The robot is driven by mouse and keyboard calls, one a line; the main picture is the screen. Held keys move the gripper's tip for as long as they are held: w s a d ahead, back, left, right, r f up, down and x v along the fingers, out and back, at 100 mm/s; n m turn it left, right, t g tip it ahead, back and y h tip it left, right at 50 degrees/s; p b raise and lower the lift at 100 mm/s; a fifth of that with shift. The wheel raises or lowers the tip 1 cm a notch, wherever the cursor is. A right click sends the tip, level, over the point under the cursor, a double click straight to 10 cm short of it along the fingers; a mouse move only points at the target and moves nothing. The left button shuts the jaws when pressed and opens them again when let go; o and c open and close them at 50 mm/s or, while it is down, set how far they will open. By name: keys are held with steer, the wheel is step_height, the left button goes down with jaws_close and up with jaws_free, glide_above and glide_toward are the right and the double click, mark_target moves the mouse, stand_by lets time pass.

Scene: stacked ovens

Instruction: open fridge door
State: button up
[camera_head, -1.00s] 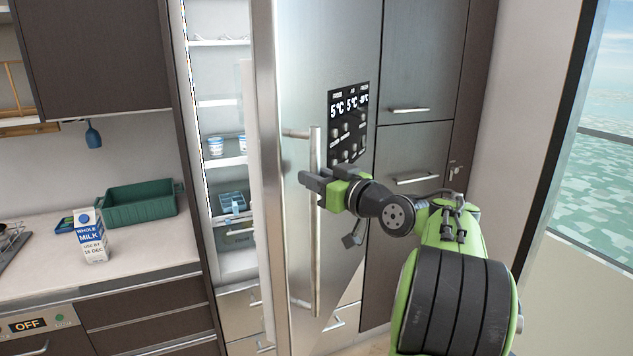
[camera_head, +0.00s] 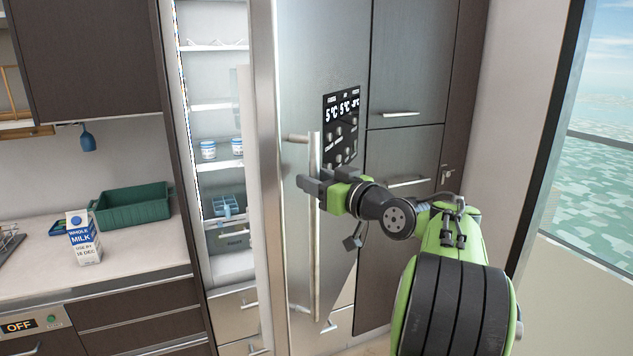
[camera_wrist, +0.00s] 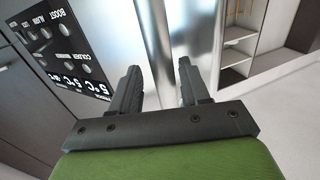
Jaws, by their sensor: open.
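The tall steel fridge door (camera_head: 345,55) stands partly open, hinged on its right, with lit shelves (camera_head: 212,107) showing to its left. Its long vertical handle (camera_head: 314,260) is on the door's front. My gripper (camera_head: 312,184) is at the upper half of the handle, jaws open. In the wrist view, the handle (camera_wrist: 160,40) passes between the two spread fingers of my gripper (camera_wrist: 158,85). I cannot tell whether either finger touches it. A control panel (camera_wrist: 62,40) on the door shows left of the fingers; it also shows in the head view (camera_head: 341,128).
A counter (camera_head: 130,260) at the left bears a milk carton (camera_head: 83,240) and a green crate (camera_head: 132,206). Tall dark cabinets (camera_head: 405,70) with handles stand right of the door. A window (camera_head: 600,130) is at the far right.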

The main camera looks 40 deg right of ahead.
steer(key=s+b, duration=0.2)
steer(key=s, duration=1.3)
steer(key=shift+s+a, duration=0.25)
steer(key=shift+s, duration=0.1)
